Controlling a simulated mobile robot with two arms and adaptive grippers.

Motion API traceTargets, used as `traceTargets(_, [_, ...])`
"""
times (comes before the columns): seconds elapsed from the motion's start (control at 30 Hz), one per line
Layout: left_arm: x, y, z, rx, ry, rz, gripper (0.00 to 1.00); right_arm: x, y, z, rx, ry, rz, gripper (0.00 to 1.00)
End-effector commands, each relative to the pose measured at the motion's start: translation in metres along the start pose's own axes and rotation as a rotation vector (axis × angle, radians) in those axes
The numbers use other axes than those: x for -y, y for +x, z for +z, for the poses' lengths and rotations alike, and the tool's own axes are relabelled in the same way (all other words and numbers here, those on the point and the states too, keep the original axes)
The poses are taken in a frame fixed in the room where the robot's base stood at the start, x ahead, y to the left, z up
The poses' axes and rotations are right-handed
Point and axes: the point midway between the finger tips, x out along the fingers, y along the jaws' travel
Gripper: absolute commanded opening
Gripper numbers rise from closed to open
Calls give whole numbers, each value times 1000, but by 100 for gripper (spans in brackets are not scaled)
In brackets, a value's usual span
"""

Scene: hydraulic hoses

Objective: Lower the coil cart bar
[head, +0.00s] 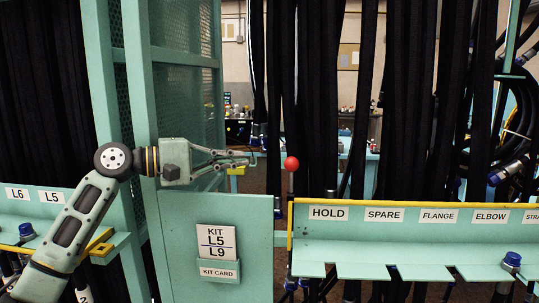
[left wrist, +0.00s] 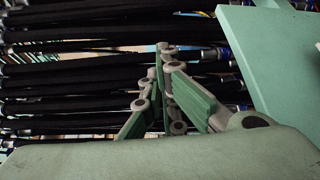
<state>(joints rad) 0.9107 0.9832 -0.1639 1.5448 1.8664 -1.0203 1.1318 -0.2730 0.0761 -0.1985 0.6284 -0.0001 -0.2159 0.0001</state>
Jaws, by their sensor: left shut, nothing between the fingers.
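A red ball knob (head: 291,163) stands on a thin upright rod at the left end of the labelled teal rack. I cannot tell for certain whether it belongs to the coil cart bar. My left gripper (head: 250,158) comes in from the left at about the knob's height, with its fingers pointing right. Its tips end a little left of the knob in the picture, and the gap in depth is unclear. The fingers are shut and empty; they also show in the left wrist view (left wrist: 164,47). My right gripper is in neither view.
A teal panel with a KIT L5 L9 card (head: 216,241) stands below the left gripper. A yellow-edged rack (head: 420,245) labelled HOLD, SPARE, FLANGE and ELBOW fills the right. Black hoses (head: 320,90) hang behind. A teal mesh frame (head: 185,100) rises behind my left arm.

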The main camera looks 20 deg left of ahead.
Motion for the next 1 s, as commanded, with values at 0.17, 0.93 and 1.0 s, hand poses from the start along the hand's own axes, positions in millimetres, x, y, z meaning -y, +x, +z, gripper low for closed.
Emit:
traceTargets(0.17, [-4, 22, 2, 4, -1, 0, 0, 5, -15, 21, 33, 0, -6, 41])
traceTargets(0.93, [0, 85, 36, 0, 0, -2, 0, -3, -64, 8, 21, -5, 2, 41])
traceTargets(1.0, [1, 85, 37, 0, -1, -2, 0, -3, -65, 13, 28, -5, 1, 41])
